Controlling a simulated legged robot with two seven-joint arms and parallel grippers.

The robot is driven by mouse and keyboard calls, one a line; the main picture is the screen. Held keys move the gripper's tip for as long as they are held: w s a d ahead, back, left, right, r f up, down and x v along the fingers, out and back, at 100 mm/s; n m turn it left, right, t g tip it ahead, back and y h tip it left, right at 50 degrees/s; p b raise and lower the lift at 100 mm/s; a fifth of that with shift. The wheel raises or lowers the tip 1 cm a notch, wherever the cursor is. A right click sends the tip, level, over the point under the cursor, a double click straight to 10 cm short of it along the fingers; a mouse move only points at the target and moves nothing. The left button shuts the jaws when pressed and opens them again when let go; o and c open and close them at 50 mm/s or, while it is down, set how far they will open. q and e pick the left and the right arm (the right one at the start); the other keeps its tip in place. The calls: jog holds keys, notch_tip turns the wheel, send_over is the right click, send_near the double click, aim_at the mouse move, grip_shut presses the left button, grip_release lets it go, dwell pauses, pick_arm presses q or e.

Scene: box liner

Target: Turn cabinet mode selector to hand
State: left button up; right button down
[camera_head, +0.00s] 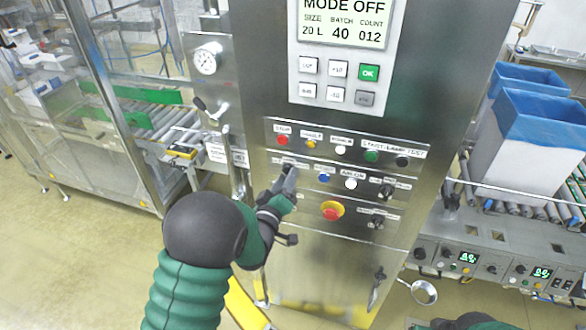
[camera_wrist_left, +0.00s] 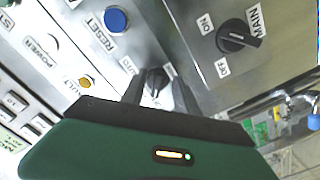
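The control cabinet (camera_head: 325,262) stands in front of me, and its display (camera_head: 347,20) reads MODE OFF. My left gripper (camera_head: 287,184) is at the left end of the second row of controls. In the left wrist view, a small black selector knob (camera_wrist_left: 155,82) lies between the two fingers of my left gripper (camera_wrist_left: 160,88). The fingers stand apart on either side of it, and small gaps seem to show. The label beside this knob is partly hidden. In the head view, the gripper covers the knob. Part of my right gripper (camera_head: 455,323) shows at the bottom edge, its fingers unclear.
A blue RESET button (camera_head: 323,177) is close to my left gripper. A red emergency stop (camera_head: 331,211) sits below right. A MAIN ON/OFF switch (camera_wrist_left: 240,37) shows nearby in the left wrist view. A gauge (camera_head: 206,62) and pipework stand left of the cabinet.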

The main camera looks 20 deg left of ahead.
pick_arm(q)
jog(key=shift+s+a, duration=0.1)
jog(key=shift+a, duration=0.05)
jog(key=shift+s+a+r, duration=0.1)
jog(key=shift+s+r, duration=0.2)
jog(key=shift+s, duration=0.2)
jog(key=shift+c, duration=0.5)
jog(key=shift+s+r, duration=0.1)
jog(key=shift+s, duration=0.1)
jog(key=shift+c, duration=2.3)
jog(key=shift+w, duration=0.2)
grip_shut()
pick_arm(e)
jog(key=shift+s+a+r, duration=0.1)
jog(key=shift+s+r, duration=0.1)
jog(key=shift+s, duration=0.5)
pick_arm(q)
jog(key=shift+f, duration=0.2)
pick_arm(e)
jog(key=shift+f, duration=0.1)
